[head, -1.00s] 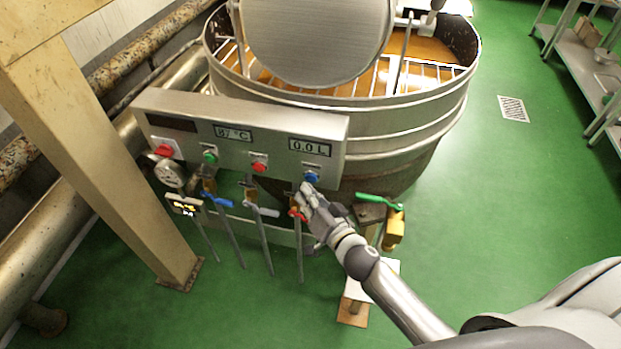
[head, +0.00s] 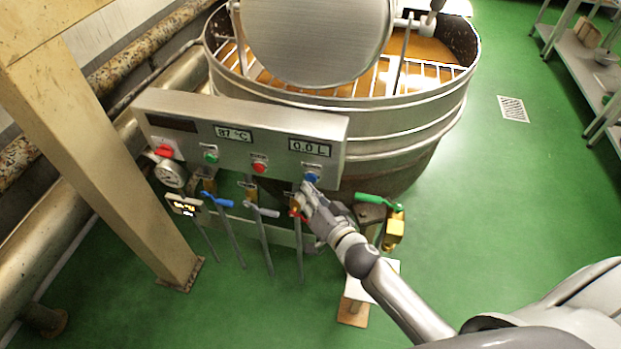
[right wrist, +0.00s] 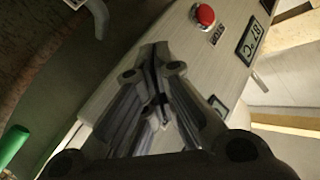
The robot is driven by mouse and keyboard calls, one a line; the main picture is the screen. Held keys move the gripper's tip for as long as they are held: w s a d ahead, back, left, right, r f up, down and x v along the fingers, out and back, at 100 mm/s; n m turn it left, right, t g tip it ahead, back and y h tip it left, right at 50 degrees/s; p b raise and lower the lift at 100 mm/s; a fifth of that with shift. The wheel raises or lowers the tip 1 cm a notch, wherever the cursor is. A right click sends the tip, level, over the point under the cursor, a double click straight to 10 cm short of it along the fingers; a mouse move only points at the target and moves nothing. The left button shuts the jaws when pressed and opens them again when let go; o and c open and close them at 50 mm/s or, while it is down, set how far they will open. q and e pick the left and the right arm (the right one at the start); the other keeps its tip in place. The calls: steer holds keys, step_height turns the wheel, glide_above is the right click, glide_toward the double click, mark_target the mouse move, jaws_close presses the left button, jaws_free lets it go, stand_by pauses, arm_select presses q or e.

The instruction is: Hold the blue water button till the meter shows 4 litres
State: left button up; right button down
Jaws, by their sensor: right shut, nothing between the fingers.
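The blue water button (head: 311,177) sits at the right end of the grey control panel (head: 270,128), below the meter (head: 310,147), which reads 0.0 L. My right gripper (head: 306,190) is shut and empty, its tips just below the blue button; I cannot tell whether they touch it. In the right wrist view the shut fingers (right wrist: 155,55) point at the panel face and hide the blue button. My left gripper is not in view.
A red button (head: 260,167), a green button (head: 211,156) and a red switch (head: 164,151) share the panel. Several valve levers, including a green one (head: 378,199), sit below. The kettle (head: 405,125) stands behind.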

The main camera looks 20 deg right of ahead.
steer(key=shift+w+d, duration=0.45)
steer(key=shift+w, duration=0.2)
stand_by(1.7)
steer(key=shift+s+a, duration=0.1)
steer(key=shift+s, duration=0.05)
stand_by(2.2)
steer(key=shift+s+a, duration=0.45)
steer(key=shift+s, duration=0.2)
steer(key=s+a, duration=0.1)
steer(key=s, duration=0.1)
steer(key=s+a, duration=0.1)
steer(key=s, duration=0.1)
steer(key=shift+a, duration=0.4)
stand_by(0.4)
